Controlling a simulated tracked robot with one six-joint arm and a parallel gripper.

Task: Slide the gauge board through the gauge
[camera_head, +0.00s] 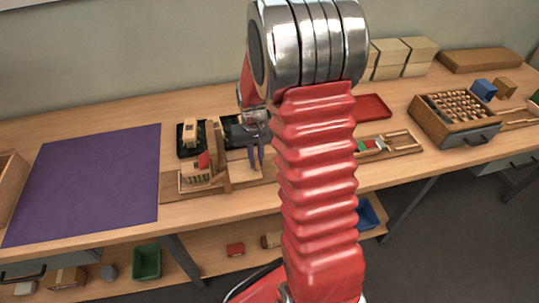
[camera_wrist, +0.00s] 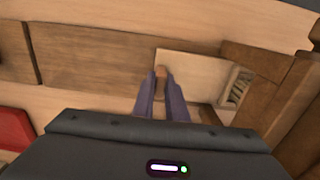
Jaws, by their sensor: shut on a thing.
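In the wrist view a pale, flat board (camera_wrist: 200,70) with a small brown knob (camera_wrist: 162,73) lies on the brown wooden base. I take it to be the gauge board. My gripper (camera_wrist: 162,92) has its two fingers closed around the knob at the board's left end. The board's right end lies close to brown wooden uprights (camera_wrist: 285,105), which seem to be the gauge. In the head view my gripper (camera_head: 256,157) points down just right of the gauge's upright post (camera_head: 222,155).
A pale bristled piece (camera_wrist: 240,87) shows by the uprights. A red tray (camera_head: 372,107) and a crate of pegs (camera_head: 455,130) are to the right.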

